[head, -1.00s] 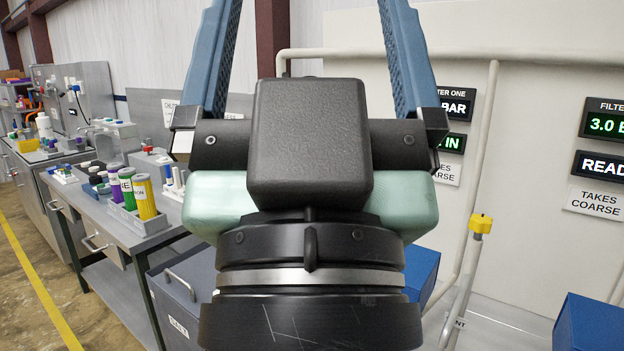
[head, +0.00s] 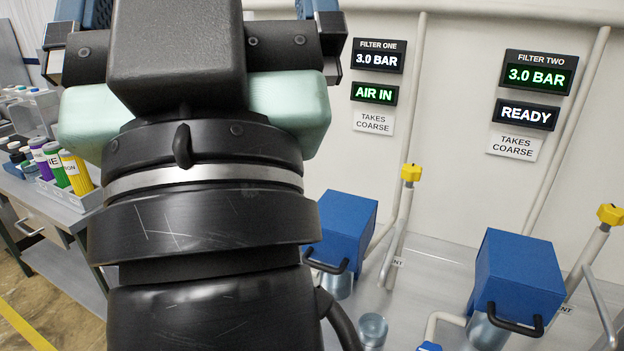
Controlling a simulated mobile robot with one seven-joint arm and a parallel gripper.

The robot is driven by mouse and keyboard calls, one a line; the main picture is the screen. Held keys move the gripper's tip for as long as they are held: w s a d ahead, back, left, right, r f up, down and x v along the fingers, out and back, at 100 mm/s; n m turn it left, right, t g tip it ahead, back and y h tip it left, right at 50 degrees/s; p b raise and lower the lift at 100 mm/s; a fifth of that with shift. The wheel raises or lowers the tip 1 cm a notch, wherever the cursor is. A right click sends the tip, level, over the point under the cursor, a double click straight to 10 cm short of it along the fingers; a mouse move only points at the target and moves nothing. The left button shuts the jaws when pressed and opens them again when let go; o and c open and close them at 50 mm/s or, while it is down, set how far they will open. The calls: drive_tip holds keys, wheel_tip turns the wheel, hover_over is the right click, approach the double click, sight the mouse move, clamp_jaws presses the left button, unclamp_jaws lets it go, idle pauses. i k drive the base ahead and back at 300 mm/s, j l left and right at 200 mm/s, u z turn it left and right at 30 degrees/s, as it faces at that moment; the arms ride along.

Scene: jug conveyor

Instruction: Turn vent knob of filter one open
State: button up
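The vent knob of filter one (head: 411,172) is a small yellow knob on top of a slanted grey pipe, right of my arm in the head view. A partly hidden "VENT" label (head: 398,262) is beside the pipe. I cannot tell from its shape whether the knob is open or closed. The blue filter one housing (head: 345,222) stands left of the pipe, partly behind my arm. The filter one display (head: 377,55) reads "3.0 BAR" and "AIR IN". My gripper (head: 195,50) is at the upper left, apart from the knob. Its blue fingers are wide apart; their tips are out of frame.
Filter two's blue housing (head: 518,275) and its yellow vent knob (head: 610,214) are at the right. Its display (head: 538,76) reads "3.0 BAR" and "READY". Pipes run up the panel. A bench with bottles (head: 60,165) is at the left.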

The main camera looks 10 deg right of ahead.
sight(411, 173)
drive_tip(key=i+j+z, duration=0.1)
drive_tip(key=i+z, duration=0.3)
drive_tip(key=i+j+z, duration=0.15)
drive_tip(key=z, duration=0.25)
drive_tip(key=i+j+z, duration=0.4)
drive_tip(key=k+l, duration=0.1)
